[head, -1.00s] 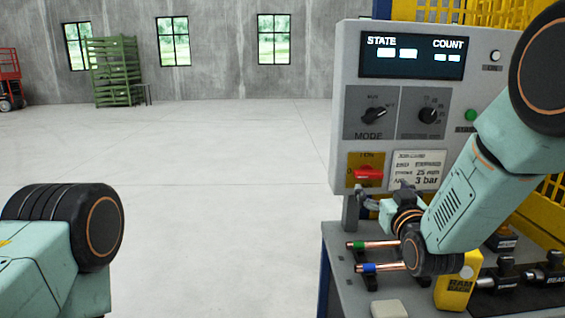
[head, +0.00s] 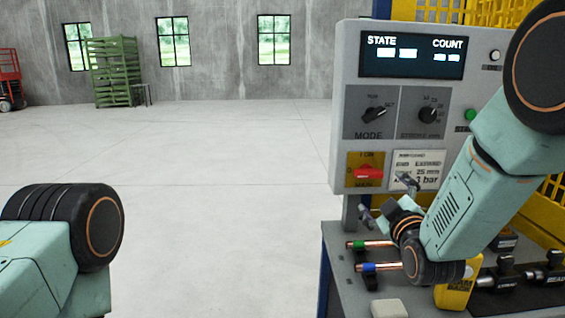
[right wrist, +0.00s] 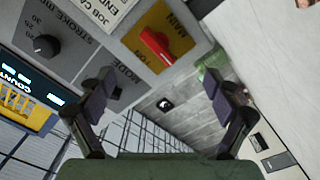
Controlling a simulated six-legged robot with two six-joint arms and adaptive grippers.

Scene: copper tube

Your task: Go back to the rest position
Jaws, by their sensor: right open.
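My right gripper (head: 386,199) is open and empty, in front of the lower part of the grey control panel (head: 348,100). In the right wrist view its two fingers (right wrist: 158,98) stand wide apart with nothing between them. The red main switch (head: 369,173) lies level on its yellow plate, just above the fingers and apart from them. The switch also shows in the right wrist view (right wrist: 158,45), beyond the fingers. My left gripper is out of view; only a part of my left arm shows at the lower left.
Two copper tubes, one with a green band (head: 376,244) and one with a blue band (head: 383,267), lie below the right gripper on the bench. A yellow block (head: 455,293) and black fittings (head: 505,272) stand right of them. Open floor (head: 220,200) lies left.

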